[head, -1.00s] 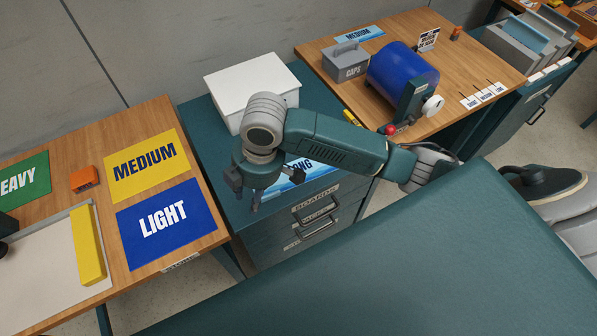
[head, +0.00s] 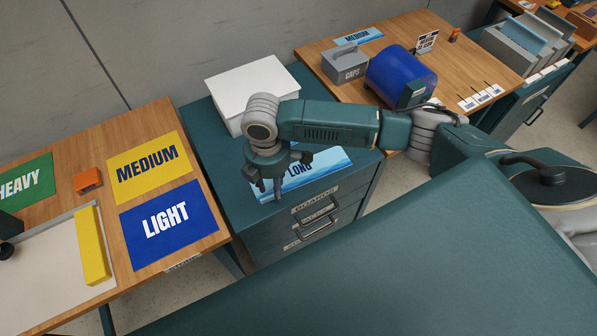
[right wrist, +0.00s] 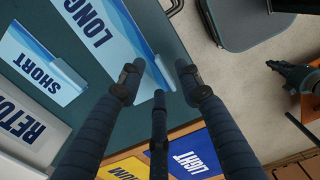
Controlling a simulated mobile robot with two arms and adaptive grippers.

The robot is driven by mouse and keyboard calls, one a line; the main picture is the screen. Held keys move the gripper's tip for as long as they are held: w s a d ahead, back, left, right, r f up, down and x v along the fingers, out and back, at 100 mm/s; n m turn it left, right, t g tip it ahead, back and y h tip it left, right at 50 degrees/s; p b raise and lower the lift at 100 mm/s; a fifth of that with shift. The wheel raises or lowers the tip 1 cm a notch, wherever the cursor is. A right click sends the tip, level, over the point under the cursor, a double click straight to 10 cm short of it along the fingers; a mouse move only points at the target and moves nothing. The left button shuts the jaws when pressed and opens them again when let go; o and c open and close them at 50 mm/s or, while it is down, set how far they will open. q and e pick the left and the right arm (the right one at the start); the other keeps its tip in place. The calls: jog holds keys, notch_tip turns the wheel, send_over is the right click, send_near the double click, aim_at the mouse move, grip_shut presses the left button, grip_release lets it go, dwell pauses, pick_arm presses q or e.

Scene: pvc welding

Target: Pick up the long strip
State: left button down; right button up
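A blue-and-white panel marked LONG (head: 325,170) lies on the teal cabinet top. In the right wrist view, the LONG panel (right wrist: 105,30) fills the upper left, and its pale blue end lies between my fingertips. I cannot make out a separate strip on it. My right gripper (head: 268,185) hangs fingers down over the panel's left end. In the right wrist view my right gripper (right wrist: 158,82) has its fingers spread, with nothing held. A dark gripper-like shape (right wrist: 290,75) at the right edge may be my left gripper; its state is unclear.
A white box (head: 250,88) stands at the cabinet's back. A SHORT panel (right wrist: 42,68) lies beside the LONG one. The left table holds LIGHT (head: 168,222) and MEDIUM (head: 148,168) mats and a yellow block (head: 92,246). A blue cylinder (head: 400,75) is on the right table.

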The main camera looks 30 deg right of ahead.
jog(key=shift+f, duration=1.25)
grip_shut()
jog(key=shift+r, duration=0.15)
